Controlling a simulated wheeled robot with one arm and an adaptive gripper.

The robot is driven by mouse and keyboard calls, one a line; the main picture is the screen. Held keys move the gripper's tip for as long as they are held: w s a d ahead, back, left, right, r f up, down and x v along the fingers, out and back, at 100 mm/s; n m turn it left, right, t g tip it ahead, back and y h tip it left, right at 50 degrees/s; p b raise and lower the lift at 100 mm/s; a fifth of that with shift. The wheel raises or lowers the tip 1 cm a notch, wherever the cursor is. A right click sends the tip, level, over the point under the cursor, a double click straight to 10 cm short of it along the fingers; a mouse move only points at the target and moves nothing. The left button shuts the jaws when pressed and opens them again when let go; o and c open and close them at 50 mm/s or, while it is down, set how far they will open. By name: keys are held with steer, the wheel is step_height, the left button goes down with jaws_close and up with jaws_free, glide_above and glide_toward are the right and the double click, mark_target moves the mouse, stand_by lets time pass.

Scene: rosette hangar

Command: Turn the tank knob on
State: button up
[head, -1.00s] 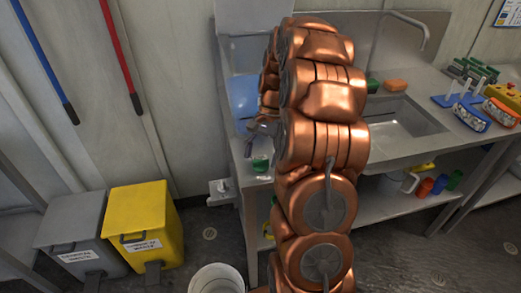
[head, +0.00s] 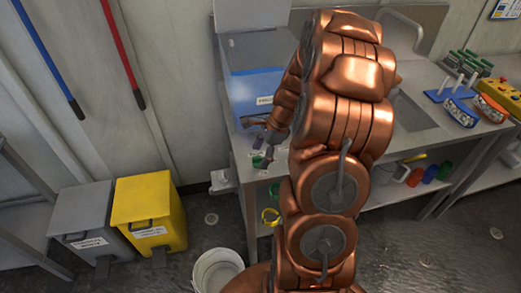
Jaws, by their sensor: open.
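A blue tank (head: 257,92) with a white label stands at the left end of the steel counter, against the wall. Its right side is hidden behind my copper arm. I cannot make out its knob. My gripper (head: 260,146) is open in front of the tank, low over the counter's left end, with its fingers pointing left. A small green item (head: 257,161) shows right by the lower finger. I cannot tell what it is or whether the finger touches it.
The steel counter (head: 236,151) carries a sink (head: 412,122), blue and orange racks and a yellow box at right. A shelf below holds coloured cups. A yellow bin (head: 148,210), a grey bin (head: 84,222) and a white bucket (head: 217,272) stand on the floor.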

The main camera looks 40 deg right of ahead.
steer(key=shift+d+r+b, duration=0.2)
steer(key=shift+r+b, duration=0.1)
steer(key=shift+b, duration=0.05)
steer(key=a+b+v, duration=0.1)
steer(key=b+v, duration=0.1)
steer(key=v, duration=0.5)
steer(key=s+a+r+n+g+p, duration=0.1)
steer(key=s+a+r+n, duration=0.2)
steer(key=s+a+n, duration=0.2)
steer(key=s+a+r+n+g+h+p, duration=0.1)
steer(key=s+a+r+n, duration=0.3)
steer(key=a, duration=0.5)
steer(key=s+a+r+n+g+h+p, duration=0.1)
steer(key=s+a+r+n+p, duration=0.2)
steer(key=s+a+n, duration=0.3)
steer(key=shift+s+a+r+n, duration=0.3)
steer(key=shift+a+n, duration=0.6)
steer(key=shift+n, duration=0.3)
steer(key=shift+h, duration=0.3)
